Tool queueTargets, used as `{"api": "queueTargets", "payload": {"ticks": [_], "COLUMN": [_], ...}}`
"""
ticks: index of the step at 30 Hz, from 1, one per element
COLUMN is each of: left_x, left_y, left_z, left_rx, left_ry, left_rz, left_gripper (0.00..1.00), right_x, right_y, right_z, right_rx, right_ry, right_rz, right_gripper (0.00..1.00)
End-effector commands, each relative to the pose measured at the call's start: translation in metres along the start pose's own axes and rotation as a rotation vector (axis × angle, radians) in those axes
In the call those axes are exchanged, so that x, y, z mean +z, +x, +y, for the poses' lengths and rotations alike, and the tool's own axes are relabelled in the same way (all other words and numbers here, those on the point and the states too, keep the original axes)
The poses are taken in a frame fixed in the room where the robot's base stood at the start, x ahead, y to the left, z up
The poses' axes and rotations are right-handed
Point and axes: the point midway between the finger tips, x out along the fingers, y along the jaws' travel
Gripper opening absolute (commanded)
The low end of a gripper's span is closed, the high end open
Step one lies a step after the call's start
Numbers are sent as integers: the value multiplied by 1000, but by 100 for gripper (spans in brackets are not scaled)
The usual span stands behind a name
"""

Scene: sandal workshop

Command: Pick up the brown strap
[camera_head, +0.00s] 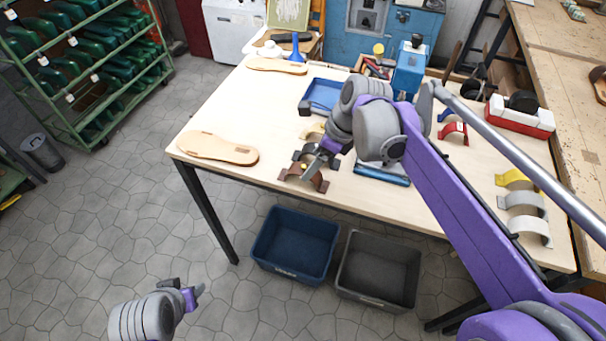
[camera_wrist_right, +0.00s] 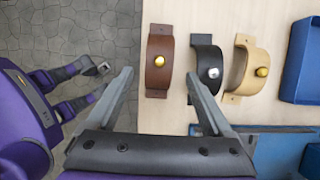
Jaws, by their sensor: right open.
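The brown strap (camera_head: 306,181), a curved leather band with a brass stud, lies at the near edge of the table. It also shows in the right wrist view (camera_wrist_right: 159,62). My right gripper (camera_head: 316,166) is open and empty over the straps; in its wrist view its fingertips (camera_wrist_right: 160,82) point to either side of the brown strap, apart from it. A black strap (camera_wrist_right: 208,70) with a silver stud and a tan strap (camera_wrist_right: 245,72) with a brass stud lie beside it. My left gripper (camera_head: 188,290) hangs low over the floor, empty, its fingers apart.
Sole-shaped boards (camera_head: 217,148) lie on the table's left side. A blue tray (camera_head: 324,94) lies behind the straps. Blue (camera_head: 296,244) and grey (camera_head: 379,268) bins stand below the table's front edge. More straps (camera_head: 525,203) lie at the right.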

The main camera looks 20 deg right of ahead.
Motion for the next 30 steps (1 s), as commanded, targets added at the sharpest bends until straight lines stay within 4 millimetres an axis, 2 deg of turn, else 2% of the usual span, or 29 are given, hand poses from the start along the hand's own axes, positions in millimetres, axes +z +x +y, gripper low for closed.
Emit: {"api": "queueTargets", "payload": {"ticks": [9,18,20,30], "left_x": [0,0,0,0], "left_y": [0,0,0,0], "left_z": [0,0,0,0], "left_rx": [0,0,0,0], "left_ry": [0,0,0,0], "left_rz": [0,0,0,0], "left_gripper": [50,50,50,50], "right_x": [1,1,1,1], "right_y": [44,49,49,49], "right_z": [1,1,1,1], "right_rx": [0,-1,-1,-1], "right_ry": [-2,-1,-1,-1], "right_rz": [-1,0,0,0], "right_gripper": [85,85,76,15]}}
